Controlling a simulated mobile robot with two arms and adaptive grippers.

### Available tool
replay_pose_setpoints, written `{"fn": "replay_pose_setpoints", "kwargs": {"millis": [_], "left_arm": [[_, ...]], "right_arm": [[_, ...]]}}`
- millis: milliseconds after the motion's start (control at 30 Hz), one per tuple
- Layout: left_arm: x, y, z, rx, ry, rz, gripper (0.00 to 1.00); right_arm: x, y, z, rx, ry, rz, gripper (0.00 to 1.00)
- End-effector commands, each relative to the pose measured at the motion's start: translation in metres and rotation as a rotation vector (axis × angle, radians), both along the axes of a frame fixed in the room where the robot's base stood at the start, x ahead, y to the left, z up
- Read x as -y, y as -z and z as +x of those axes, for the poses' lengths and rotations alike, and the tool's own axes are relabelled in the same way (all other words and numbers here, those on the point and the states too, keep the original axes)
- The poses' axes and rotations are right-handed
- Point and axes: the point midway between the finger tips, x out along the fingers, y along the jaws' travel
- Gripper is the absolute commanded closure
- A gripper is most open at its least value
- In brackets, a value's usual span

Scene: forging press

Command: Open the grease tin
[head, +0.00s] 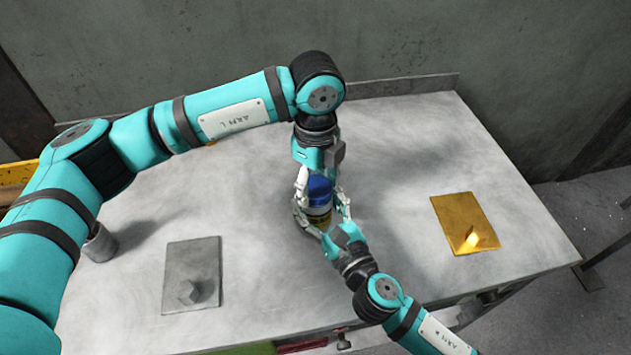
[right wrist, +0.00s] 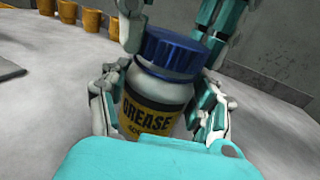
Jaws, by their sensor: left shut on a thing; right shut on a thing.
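The grease tin (head: 319,212) stands near the middle of the metal table, with a blue ribbed lid (head: 319,188). In the right wrist view the tin (right wrist: 150,112) has a white shoulder and a yellow label reading GREASE, and the lid (right wrist: 175,52) sits on top. My left gripper (head: 318,182) comes down from above and is shut on the lid. My right gripper (head: 322,217) comes in from the front right and is shut on the tin's body, a finger on each side. Whether the lid is loose cannot be told.
A grey plate (head: 190,255) with a dark hexagonal piece lies on the left. A grey cylinder (head: 100,244) stands at the far left. Several yellow cylinders (right wrist: 92,21) show in the right wrist view.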

Motion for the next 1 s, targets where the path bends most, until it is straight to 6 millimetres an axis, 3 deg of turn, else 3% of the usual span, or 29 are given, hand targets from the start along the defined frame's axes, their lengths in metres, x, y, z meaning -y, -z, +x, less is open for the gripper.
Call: {"fn": "replay_pose_setpoints", "kwargs": {"millis": [67,1000], "left_arm": [[-0.0001,-0.0003,0.0008,0.002,-0.075,0.0,0.83],[0.0003,-0.0094,0.0013,0.004,-0.073,-0.002,0.83]], "right_arm": [[-0.0001,0.0006,-0.0003,-0.001,0.0,0.0,1.0],[-0.0003,0.0006,-0.0004,-0.001,-0.001,0.0,1.0]]}}
